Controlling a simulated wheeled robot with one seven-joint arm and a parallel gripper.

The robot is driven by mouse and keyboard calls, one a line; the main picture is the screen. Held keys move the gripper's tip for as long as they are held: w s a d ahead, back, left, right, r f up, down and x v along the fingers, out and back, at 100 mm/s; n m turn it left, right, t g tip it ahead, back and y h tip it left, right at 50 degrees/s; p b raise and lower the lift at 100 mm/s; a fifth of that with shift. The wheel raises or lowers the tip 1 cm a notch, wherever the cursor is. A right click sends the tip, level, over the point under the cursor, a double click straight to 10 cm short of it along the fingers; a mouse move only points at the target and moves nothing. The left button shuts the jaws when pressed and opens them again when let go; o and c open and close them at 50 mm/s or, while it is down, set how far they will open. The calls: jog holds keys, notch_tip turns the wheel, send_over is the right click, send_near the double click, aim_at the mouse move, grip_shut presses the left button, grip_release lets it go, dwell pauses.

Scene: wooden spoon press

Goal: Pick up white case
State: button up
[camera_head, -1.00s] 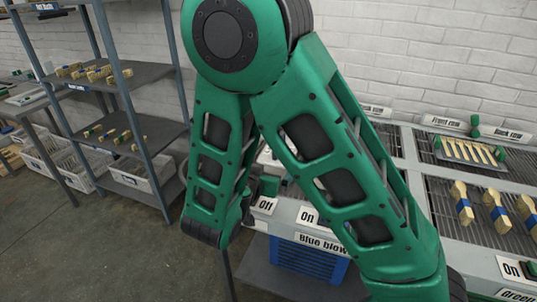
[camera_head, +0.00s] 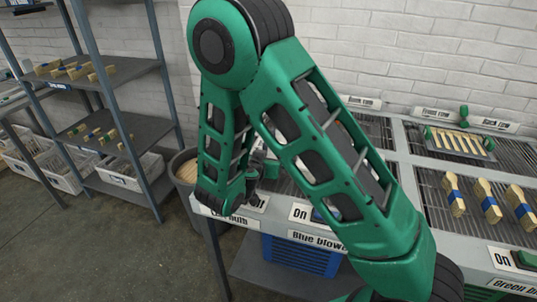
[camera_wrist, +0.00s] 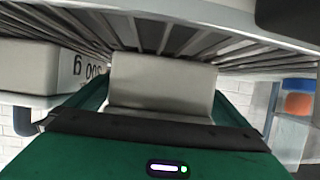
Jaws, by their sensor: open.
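A plain off-white block, which looks like the white case (camera_wrist: 160,72), is in the middle of the wrist view, in front of my gripper (camera_wrist: 163,108). My gripper is open, with green finger parts to the left and right of the block. I cannot tell whether they touch it. In the head view, my own green arm covers most of the spot around my gripper, and I cannot make out the case there.
A pale block marked with grams (camera_wrist: 35,68) stands close on the left in the wrist view. Slatted racks run above. The bench has labels, wooden spoons (camera_head: 488,203) and a blue blower (camera_head: 300,260). A bin (camera_head: 184,172) and shelving (camera_head: 110,130) stand left.

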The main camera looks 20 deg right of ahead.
jog(key=shift+w+d+f, duration=0.25)
jog(key=shift+w+d, duration=0.05)
jog(key=shift+w, duration=0.1)
jog(key=shift+r, duration=0.1)
jog(key=c, duration=1.5)
